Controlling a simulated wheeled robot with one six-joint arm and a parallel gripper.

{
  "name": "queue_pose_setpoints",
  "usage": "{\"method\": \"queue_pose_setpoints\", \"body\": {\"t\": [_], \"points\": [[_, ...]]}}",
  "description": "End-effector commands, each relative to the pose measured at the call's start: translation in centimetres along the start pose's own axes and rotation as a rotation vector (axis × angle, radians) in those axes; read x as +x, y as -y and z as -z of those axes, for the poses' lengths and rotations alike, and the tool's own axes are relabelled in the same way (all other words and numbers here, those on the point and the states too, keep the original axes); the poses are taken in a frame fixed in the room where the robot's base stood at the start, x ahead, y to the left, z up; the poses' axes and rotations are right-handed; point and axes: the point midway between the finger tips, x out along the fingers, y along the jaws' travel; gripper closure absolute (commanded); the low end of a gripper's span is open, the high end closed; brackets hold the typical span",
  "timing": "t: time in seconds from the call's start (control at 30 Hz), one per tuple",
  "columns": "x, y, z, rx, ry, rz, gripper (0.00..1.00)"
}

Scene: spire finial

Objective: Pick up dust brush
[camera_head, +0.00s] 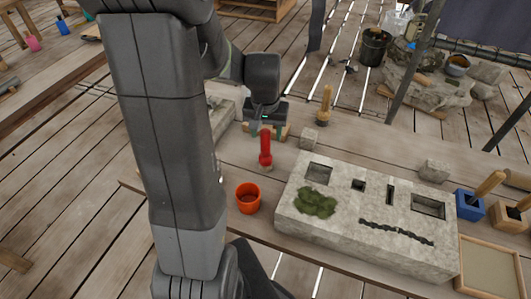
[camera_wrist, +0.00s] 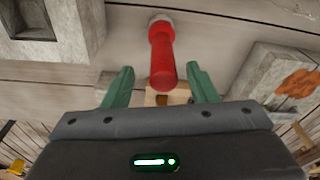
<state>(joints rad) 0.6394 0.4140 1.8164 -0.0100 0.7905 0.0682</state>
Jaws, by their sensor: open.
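The dust brush is not certain to me. A likely one is an upright wooden-handled tool (camera_head: 325,105) on the bench, right of my gripper (camera_head: 268,131) in the head view. My gripper is open, with its green fingers pointing down over the bench. In the wrist view, a red cylindrical object with a pale end (camera_wrist: 162,62) shows between and beyond the fingers (camera_wrist: 160,78). The red object also stands in front of my gripper in the head view (camera_head: 265,150). A tan wooden piece (camera_wrist: 166,97) shows between the fingers, partly hidden by the gripper body. I see no contact.
An orange-red cup (camera_head: 248,198) stands near the bench front. A carved stone block (camera_head: 365,215) with recesses and moss lies to its right. A small stone cube (camera_head: 308,139) sits near the wooden-handled tool. Blue (camera_head: 470,204) and wooden blocks with handles stand far right.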

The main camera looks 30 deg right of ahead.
Motion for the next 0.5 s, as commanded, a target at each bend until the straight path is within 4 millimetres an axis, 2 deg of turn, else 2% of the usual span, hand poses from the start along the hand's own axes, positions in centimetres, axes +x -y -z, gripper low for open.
{"method": "queue_pose_setpoints", "body": {"t": [0.3,0.5], "points": [[3.7,0.3,0.1,-0.001,0.004,0.0,0.48],[4.2,0.3,0.2,-0.001,0.0,0.0,0.48]]}}
